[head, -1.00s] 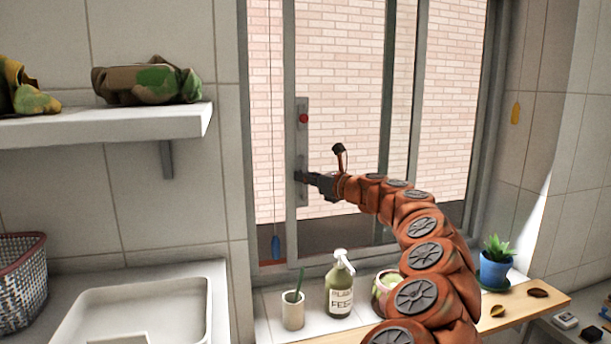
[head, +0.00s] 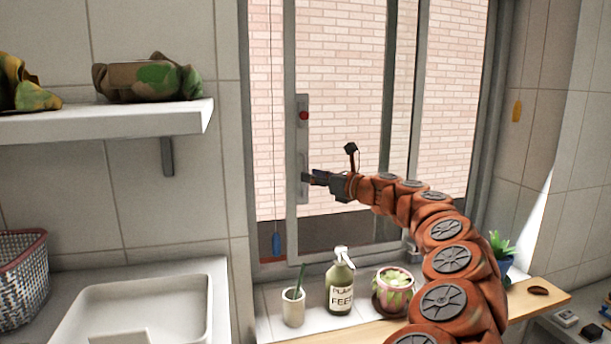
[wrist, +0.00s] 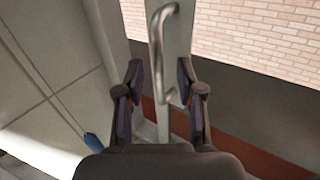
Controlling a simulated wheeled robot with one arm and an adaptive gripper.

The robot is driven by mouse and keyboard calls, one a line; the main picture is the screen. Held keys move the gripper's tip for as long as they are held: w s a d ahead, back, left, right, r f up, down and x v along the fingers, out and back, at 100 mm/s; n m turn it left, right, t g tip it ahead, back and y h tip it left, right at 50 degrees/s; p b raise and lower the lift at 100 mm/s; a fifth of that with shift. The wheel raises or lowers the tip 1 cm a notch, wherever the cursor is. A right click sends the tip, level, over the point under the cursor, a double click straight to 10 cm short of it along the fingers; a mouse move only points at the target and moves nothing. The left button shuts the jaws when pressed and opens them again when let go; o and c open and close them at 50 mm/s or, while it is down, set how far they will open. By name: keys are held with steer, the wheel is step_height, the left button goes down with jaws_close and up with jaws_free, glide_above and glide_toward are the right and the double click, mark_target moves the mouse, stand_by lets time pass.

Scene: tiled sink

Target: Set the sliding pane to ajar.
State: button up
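The sliding pane (head: 345,120) is a tall grey-framed glass panel in the window. Its left stile (head: 291,130) stands apart from the left jamb, with a gap showing the brick wall between them. A handle plate with a red dot (head: 303,116) is on the stile. My gripper (head: 308,178) is at the lower part of this plate. In the wrist view, the metal bar handle (wrist: 157,55) lies ahead, between the spread fingertips of my gripper (wrist: 160,72). The fingers are open, with space visible on both sides of the bar; no grip on it shows.
On the sill below stand a cup (head: 293,307), a plant-feed bottle (head: 340,287) and a pink potted plant (head: 393,292). A blue pull (head: 276,244) hangs on a cord in the gap. A shelf (head: 110,120), basin (head: 140,310) and basket (head: 22,280) are left.

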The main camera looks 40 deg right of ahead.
steer(key=s, duration=0.8)
steer(key=shift+s+d, duration=0.3)
steer(key=shift+d, duration=0.1)
